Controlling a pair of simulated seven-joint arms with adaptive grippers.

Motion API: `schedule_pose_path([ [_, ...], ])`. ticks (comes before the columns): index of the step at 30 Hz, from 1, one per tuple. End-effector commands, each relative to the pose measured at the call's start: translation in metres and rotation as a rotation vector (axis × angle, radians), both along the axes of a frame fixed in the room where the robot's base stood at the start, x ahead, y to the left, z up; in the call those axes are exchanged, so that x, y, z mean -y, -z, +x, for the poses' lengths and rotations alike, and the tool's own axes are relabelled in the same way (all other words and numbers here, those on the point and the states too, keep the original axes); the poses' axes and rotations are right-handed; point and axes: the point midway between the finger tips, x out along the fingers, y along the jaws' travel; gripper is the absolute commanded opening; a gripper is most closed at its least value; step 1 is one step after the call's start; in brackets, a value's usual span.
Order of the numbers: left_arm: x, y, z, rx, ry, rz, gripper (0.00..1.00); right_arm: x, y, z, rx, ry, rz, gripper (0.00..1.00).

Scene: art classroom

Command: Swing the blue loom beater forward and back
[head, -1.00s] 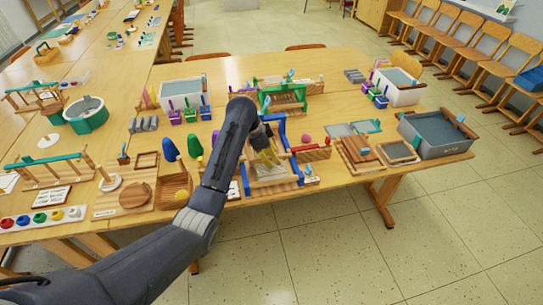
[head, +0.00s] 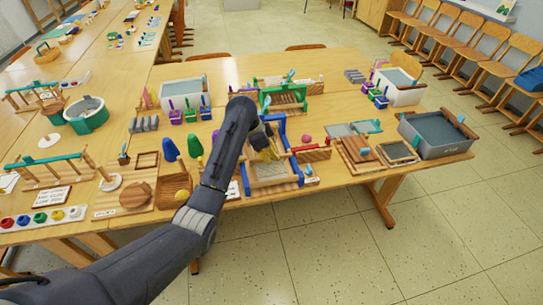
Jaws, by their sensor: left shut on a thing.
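The blue loom (head: 298,172) stands near the front edge of the table, on a light wooden base with pale threads. Its blue side posts are upright. My left arm reaches over it from the front left and hides much of its left and top. My left gripper (head: 270,152) is at the upper middle of the loom frame, shut on a part there that I take to be the blue beater. The gripped part is mostly hidden by the fingers and wrist. My right gripper is out of view.
A green loom (head: 285,98) stands just behind. A wooden stand with a red bar (head: 313,150) is close on the right. Blue and green cones (head: 195,145) stand left of my forearm. A grey basin (head: 438,133) sits at the table's right end.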

Motion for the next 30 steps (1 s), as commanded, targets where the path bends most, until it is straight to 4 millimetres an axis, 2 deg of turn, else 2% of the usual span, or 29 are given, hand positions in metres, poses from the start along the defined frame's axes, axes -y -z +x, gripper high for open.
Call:
schedule_pose_path([
  [15,-0.015,-0.015,0.04,-0.002,-0.002,0.006,0.0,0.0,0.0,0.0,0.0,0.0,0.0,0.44],
  [30,-0.025,-0.017,0.071,-0.005,-0.002,0.005,0.0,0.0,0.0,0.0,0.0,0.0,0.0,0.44],
])
